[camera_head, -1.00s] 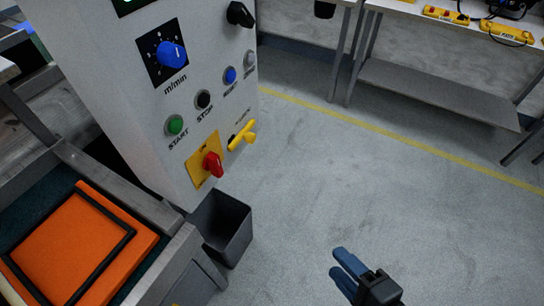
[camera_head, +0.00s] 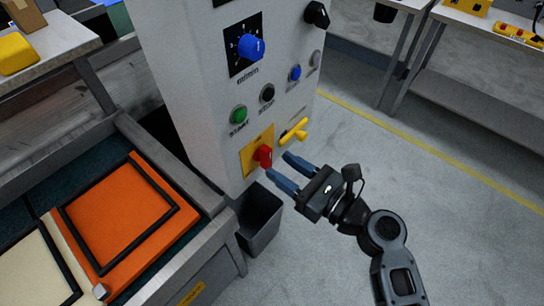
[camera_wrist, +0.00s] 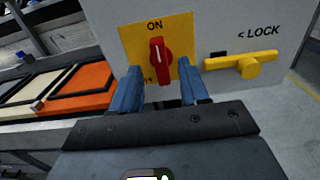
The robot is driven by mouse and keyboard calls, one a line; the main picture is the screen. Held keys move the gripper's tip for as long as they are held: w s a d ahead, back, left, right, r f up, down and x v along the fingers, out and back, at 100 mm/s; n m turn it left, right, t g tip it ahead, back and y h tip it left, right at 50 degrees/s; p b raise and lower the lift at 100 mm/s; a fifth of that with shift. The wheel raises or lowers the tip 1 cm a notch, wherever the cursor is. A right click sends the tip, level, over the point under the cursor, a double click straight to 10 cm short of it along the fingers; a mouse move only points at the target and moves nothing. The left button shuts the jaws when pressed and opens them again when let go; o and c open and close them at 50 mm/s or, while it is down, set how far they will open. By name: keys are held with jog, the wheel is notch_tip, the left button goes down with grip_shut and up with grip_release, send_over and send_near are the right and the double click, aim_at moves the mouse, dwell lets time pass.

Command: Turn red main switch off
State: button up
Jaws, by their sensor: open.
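The red main switch (camera_head: 263,155) sits on a yellow plate (camera_head: 252,160) low on the front of the grey control cabinet (camera_head: 190,80). In the wrist view the red switch handle (camera_wrist: 158,60) stands upright, with "ON" printed above it. My gripper (camera_head: 284,172) is open, with its blue fingers pointing at the switch. In the wrist view the fingers show to the left and right of the handle, lower in the picture. I see no contact with the handle.
A yellow lock handle (camera_head: 293,131) sticks out right of the switch, near my right finger. Green START (camera_head: 239,115), black STOP (camera_head: 267,93) and blue (camera_head: 295,73) buttons are above. A dark bin (camera_head: 261,222) stands below. A conveyor with an orange panel (camera_head: 115,215) is at left.

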aim_at(270, 159)
jog(key=shift+x, duration=1.9)
jog(key=shift+c, duration=0.3)
grip_shut()
